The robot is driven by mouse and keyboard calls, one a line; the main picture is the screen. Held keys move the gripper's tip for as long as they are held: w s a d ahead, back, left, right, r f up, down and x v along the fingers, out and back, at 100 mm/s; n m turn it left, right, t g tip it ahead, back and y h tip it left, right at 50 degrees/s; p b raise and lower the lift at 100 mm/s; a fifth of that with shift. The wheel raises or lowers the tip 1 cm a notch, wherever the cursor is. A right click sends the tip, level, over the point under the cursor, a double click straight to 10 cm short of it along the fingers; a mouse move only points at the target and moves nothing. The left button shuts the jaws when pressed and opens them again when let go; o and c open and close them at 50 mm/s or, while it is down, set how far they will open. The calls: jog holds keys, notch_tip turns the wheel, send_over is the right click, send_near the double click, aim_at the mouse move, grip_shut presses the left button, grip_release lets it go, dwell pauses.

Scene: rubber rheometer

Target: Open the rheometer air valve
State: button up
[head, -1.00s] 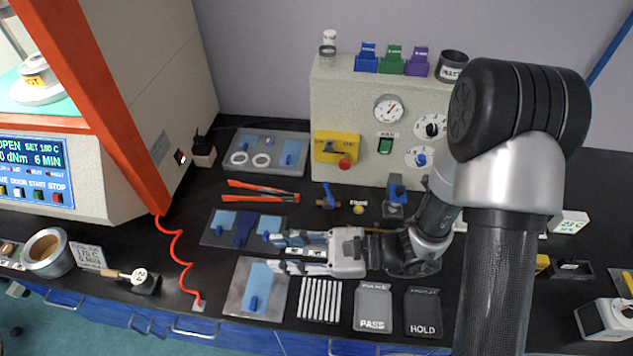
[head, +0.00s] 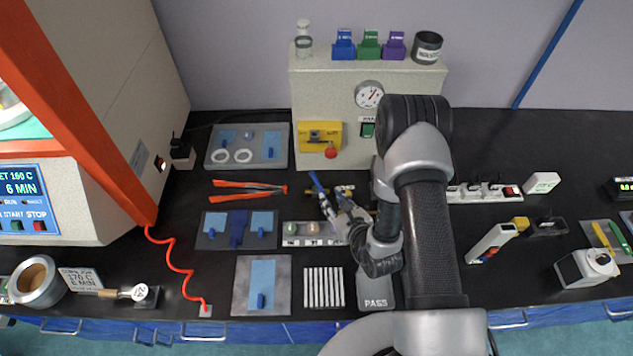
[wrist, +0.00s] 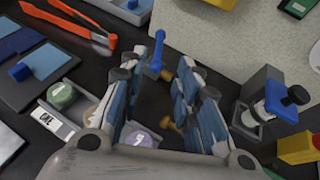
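The air valve (head: 317,182) has a blue lever and stands on the black bench in front of the grey control box. In the wrist view its blue lever (wrist: 155,58) shows upright and tilted, between and just beyond my fingertips. A brass fitting (wrist: 167,122) shows lower down in the gap between the fingers. My gripper (head: 333,199) points toward the back of the bench, close to the valve. It is open in the wrist view (wrist: 168,68), with nothing clearly held. I cannot tell whether a finger touches the lever; the fingers hide part of the valve body.
The control box (head: 310,90) carries a gauge (head: 369,94) and a yellow panel (head: 312,135) with a red button. Orange tongs (head: 250,186) lie left of the valve. A tray with round samples (head: 290,240) lies just in front. A blue-capped device (wrist: 270,105) stands close right.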

aim_at(318, 182)
jog(key=b+x, duration=0.1)
jog(key=x, duration=1.1)
jog(key=shift+f+b, duration=0.1)
jog(key=shift+b, duration=0.25)
grip_shut()
